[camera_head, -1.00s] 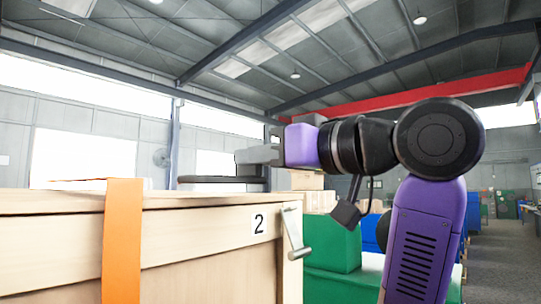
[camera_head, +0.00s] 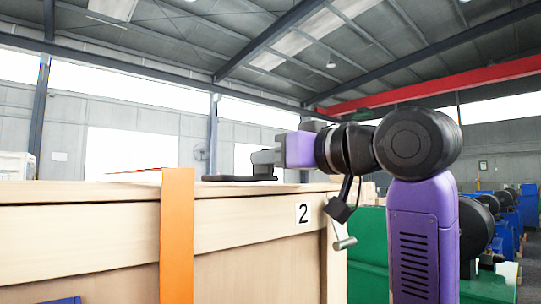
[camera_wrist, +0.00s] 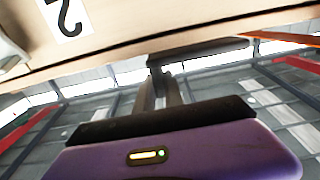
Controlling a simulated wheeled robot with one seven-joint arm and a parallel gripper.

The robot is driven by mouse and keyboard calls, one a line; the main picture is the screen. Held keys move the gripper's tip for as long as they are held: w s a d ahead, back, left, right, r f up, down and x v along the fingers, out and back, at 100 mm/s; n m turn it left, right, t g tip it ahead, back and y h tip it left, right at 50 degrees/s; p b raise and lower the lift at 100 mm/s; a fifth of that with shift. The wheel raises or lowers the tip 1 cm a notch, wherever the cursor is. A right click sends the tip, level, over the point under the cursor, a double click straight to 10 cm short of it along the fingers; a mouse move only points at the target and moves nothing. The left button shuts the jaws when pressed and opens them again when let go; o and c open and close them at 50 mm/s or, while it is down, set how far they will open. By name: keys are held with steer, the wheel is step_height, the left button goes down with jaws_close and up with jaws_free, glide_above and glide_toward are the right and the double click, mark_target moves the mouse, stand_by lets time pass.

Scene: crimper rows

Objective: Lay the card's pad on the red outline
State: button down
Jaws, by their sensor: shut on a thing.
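My gripper (camera_head: 264,165) is shut on a dark flat pad (camera_head: 225,178) by an upright stem on it. The pad is level and close over the top of the wooden crate (camera_head: 100,205); I cannot tell whether it touches. A thin piece of red (camera_head: 140,170), perhaps the red outline, shows edge-on on the crate top, left of the pad. In the wrist view my gripper (camera_wrist: 158,72) points at the pad (camera_wrist: 205,50), which is seen near edge-on. The card is not seen for certain.
The crate has an orange strap (camera_head: 177,240), a number 2 label (camera_head: 303,213) and a metal handle (camera_head: 342,232) at its right corner. Green containers (camera_head: 366,245) stand right of it. A white box (camera_head: 15,165) stands at far left.

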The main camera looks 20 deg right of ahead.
steer(key=shift+f, duration=0.4)
stand_by(0.4)
steer(key=c, duration=1.3)
jaws_free()
steer(key=shift+c, duration=0.2)
steer(key=shift+s+b, duration=0.15)
steer(key=shift+b, duration=0.15)
steer(key=b+v, duration=0.2)
steer(key=v, duration=0.5)
steer(key=shift+s+b, duration=0.25)
steer(key=shift+b, duration=0.05)
steer(key=shift+d+r, duration=0.1)
